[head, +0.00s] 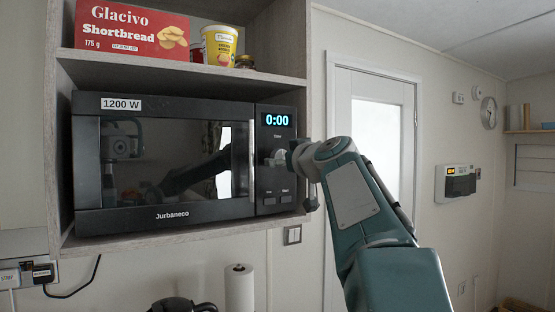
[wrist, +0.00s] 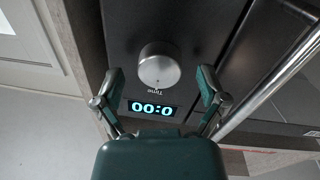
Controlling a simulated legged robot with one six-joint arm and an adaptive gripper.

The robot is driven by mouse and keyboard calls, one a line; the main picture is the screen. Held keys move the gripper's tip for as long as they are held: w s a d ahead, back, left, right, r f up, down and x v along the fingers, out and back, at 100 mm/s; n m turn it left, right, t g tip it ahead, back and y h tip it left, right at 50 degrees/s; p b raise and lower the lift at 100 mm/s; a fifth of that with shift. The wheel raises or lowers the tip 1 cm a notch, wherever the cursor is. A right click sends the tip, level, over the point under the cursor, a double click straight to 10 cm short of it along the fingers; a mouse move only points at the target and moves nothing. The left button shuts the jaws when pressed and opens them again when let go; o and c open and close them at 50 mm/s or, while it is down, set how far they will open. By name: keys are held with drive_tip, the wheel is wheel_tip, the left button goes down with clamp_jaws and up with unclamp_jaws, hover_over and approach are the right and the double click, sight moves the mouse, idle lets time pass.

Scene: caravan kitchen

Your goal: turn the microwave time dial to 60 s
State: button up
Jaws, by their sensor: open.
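The black microwave (head: 165,205) sits in a wooden shelf cubby, its door shut, with a display (head: 277,119) reading 0:00. In the wrist view the time dial (wrist: 159,66) is a round silver knob beside the "Time" label, and the display (wrist: 152,107) appears upside down. My gripper (wrist: 158,82) is open, with one green-padded finger on each side of the dial. A gap shows between each finger and the dial.
The microwave's door handle (wrist: 270,90) runs close to my right finger in the wrist view. A shortbread box (head: 132,30) and yellow cup (head: 219,46) stand on the shelf above. A paper roll (head: 239,288) stands below.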

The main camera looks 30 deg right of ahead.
drive_tip(key=shift+w, duration=0.2)
drive_tip(key=shift+c, duration=0.3)
drive_tip(key=c, duration=1.1)
drive_tip(key=shift+m, duration=0.4)
drive_tip(key=m, duration=1)
drive_tip(key=shift+m+g+y, duration=0.3)
drive_tip(key=shift+y, duration=0.1)
drive_tip(key=shift+d, duration=0.1)
